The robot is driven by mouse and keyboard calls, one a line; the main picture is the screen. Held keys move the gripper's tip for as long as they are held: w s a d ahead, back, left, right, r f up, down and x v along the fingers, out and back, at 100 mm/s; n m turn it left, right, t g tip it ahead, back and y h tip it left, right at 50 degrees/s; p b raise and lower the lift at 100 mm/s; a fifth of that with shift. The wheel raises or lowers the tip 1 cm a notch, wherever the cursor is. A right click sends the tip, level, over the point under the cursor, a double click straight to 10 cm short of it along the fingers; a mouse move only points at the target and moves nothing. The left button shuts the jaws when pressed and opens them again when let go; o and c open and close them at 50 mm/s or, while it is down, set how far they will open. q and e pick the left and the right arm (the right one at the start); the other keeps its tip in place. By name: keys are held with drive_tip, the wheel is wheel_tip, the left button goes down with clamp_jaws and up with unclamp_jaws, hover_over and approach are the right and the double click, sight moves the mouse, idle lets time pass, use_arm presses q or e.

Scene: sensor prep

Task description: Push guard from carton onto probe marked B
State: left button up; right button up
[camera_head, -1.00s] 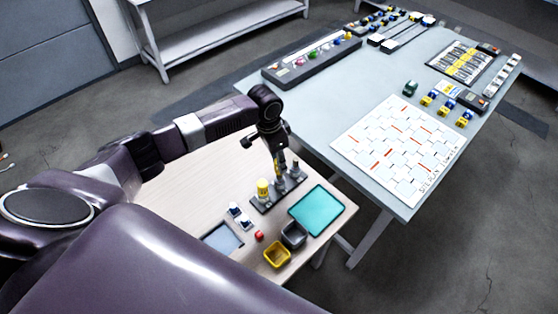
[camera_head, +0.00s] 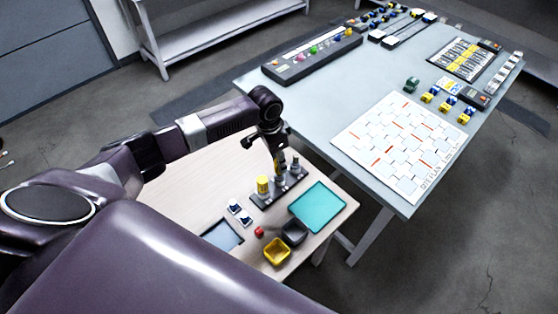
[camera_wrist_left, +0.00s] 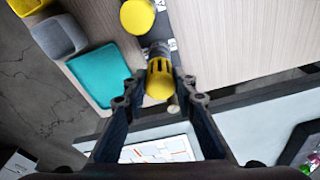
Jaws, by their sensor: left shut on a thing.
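My left gripper (camera_head: 279,166) is shut on a yellow slotted guard (camera_wrist_left: 160,79), which sits between its fingertips in the left wrist view. The guard is at the top of a grey middle probe (camera_head: 280,182) in the dark rack (camera_head: 262,205). Whether it is fully seated I cannot tell. Another yellow guard (camera_head: 263,184) covers the probe on the near left, and also shows in the left wrist view (camera_wrist_left: 137,16). A bare grey probe (camera_head: 295,164) stands at the rack's far end. The probe letters are not readable. My right gripper is not in view.
A teal mat (camera_head: 318,207), a dark bin (camera_head: 294,232) and a yellow bin (camera_head: 277,252) lie on the near side of the wooden table (camera_head: 195,190). A red item (camera_head: 259,231) and a blue-grey tray (camera_head: 222,235) are nearby. A larger grey table (camera_head: 320,110) adjoins behind.

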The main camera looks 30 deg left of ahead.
use_arm(q)
drive_tip(key=shift+f+b, duration=0.65)
drive_tip(key=shift+f, duration=0.7)
clamp_jaws()
idle(0.5)
drive_tip(key=o, duration=1.4)
unclamp_jaws()
drive_tip(key=shift+r+p, duration=0.65)
drive_tip(key=shift+p, duration=0.15)
drive_tip(key=shift+r+p, duration=2.85)
drive_tip(key=shift+r, duration=0.15)
